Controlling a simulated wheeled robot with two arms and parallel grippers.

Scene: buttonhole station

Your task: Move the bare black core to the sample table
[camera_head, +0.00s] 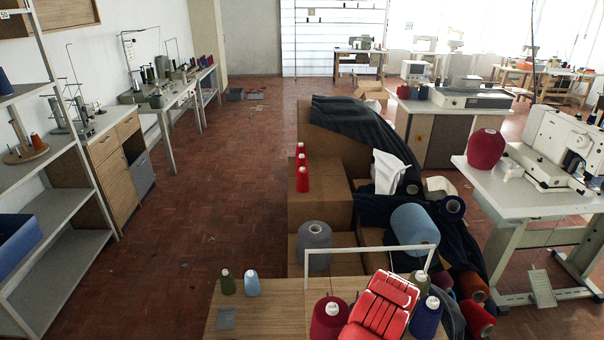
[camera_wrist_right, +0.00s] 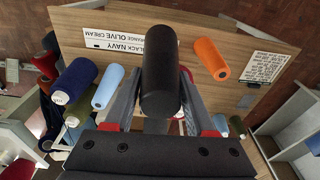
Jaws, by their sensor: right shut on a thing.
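In the right wrist view a bare black core (camera_wrist_right: 160,70), a plain dark cylinder, stands out between the two grey fingers of my right gripper (camera_wrist_right: 155,105). The gripper is shut on it, and the core hides part of the wooden surface behind. That wooden board (camera_wrist_right: 125,20) carries printed labels, one reading BLACK NAVY. I cannot tell which surface is the sample table. In the head view a wooden tabletop (camera_head: 270,312) shows at the bottom edge.
In the wrist view an orange spool (camera_wrist_right: 211,60), a dark blue spool (camera_wrist_right: 75,81) and a light blue spool (camera_wrist_right: 108,88) lie around the core. In the head view cardboard boxes (camera_head: 320,207), cloth and cones crowd the centre. Open floor (camera_head: 210,190) lies to the left.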

